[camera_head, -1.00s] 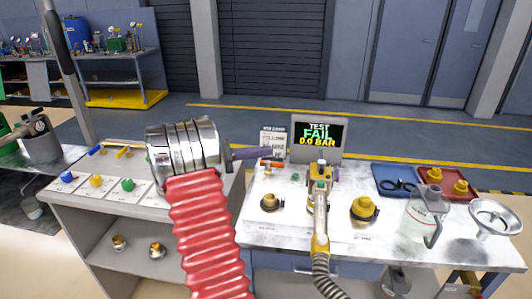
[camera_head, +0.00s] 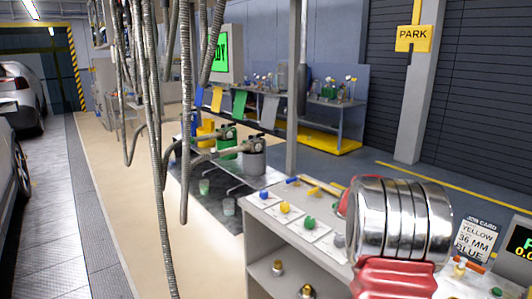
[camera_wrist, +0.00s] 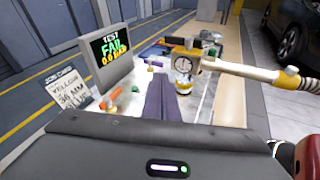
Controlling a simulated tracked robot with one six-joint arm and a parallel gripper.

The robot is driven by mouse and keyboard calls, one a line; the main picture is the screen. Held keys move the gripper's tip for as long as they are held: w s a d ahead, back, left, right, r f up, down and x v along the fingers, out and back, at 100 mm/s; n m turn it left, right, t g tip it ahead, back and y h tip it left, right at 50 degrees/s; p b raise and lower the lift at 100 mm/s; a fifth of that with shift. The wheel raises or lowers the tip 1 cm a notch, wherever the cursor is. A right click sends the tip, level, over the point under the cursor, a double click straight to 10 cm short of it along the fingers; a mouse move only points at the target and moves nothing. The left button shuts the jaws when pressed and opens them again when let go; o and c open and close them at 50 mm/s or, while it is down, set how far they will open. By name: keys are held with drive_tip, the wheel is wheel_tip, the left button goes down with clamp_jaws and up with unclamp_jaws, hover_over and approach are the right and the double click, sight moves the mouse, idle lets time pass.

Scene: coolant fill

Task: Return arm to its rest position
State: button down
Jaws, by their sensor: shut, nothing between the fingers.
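My arm's silver wrist and red sleeve show at the right in the head view, over the end of the workbench. The gripper itself is hidden there behind my arm. In the wrist view my gripper (camera_wrist: 160,80) shows as two dark purple fingers side by side, shut with nothing between them.
The job card (camera_head: 474,240) stands on the bench beside the screen. Blue, yellow and green caps (camera_head: 285,208) sit on cards on the grey shelf unit. Several grey hoses (camera_head: 185,110) hang at the left. Cars (camera_head: 15,90) stand far left. The floor (camera_head: 105,180) between is clear.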

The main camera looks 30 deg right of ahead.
drive_tip(key=w+a+f+m+t+y, duration=0.1)
drive_tip(key=a+m+t+y, duration=0.2)
drive_tip(key=a, duration=2.2)
drive_tip(key=w+a+f+m+t+y, duration=0.1)
drive_tip(key=a+t+y, duration=0.5)
drive_tip(key=a+t, duration=0.8)
drive_tip(key=w+a+m, duration=0.1)
drive_tip(key=a, duration=1)
drive_tip(key=shift+a+m+y, duration=0.2)
drive_tip(key=shift+m+y, duration=0.1)
drive_tip(key=shift+m, duration=0.1)
drive_tip(key=shift+d, duration=0.1)
